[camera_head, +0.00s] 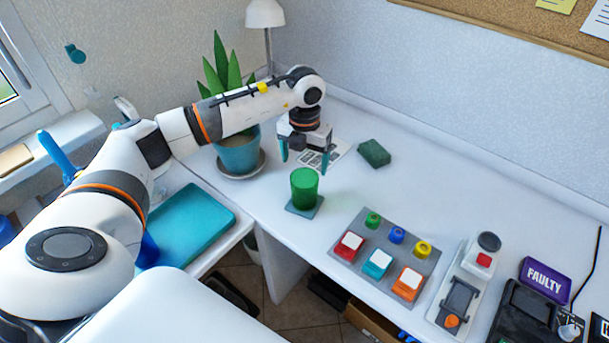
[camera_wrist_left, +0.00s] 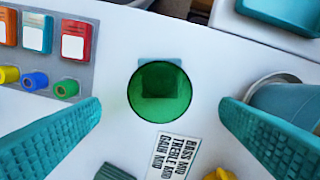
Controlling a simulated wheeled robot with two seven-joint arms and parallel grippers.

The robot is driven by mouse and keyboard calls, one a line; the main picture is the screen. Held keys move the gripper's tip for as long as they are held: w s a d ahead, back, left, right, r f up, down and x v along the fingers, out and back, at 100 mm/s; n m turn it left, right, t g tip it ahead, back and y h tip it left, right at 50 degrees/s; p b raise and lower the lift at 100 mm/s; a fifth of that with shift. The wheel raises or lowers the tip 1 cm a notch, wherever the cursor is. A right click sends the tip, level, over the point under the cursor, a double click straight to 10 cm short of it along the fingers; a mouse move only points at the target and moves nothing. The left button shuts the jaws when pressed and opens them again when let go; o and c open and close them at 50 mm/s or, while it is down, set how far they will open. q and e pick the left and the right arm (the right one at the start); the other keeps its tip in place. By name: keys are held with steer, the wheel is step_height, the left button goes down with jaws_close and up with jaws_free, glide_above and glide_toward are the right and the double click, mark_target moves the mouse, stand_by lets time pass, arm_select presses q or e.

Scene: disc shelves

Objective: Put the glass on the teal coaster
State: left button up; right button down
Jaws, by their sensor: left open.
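The green glass (camera_head: 304,187) stands upright on the dull teal square coaster (camera_head: 304,209), near the desk's front edge. In the left wrist view the glass (camera_wrist_left: 160,105) is seen from above, and the coaster (camera_wrist_left: 146,61) shows through it and past its upper rim. My left gripper (camera_head: 305,160) is open and empty above and behind the glass, with its teal fingers apart. In the left wrist view the fingers (camera_wrist_left: 161,104) are on either side of the glass, not touching it. My right gripper is not in view.
A button panel (camera_head: 341,260) lies right of the coaster. A printed card (camera_head: 340,150) and a dark green block (camera_head: 374,153) lie behind. A potted plant (camera_head: 239,155) stands behind left, and a teal tray (camera_head: 190,225) is at the left. The desk's front edge is close.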

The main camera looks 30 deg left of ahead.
arm_select(q)
step_height(320, 180, up, 4)
steer(key=shift+f, duration=0.2)
stand_by(0.4)
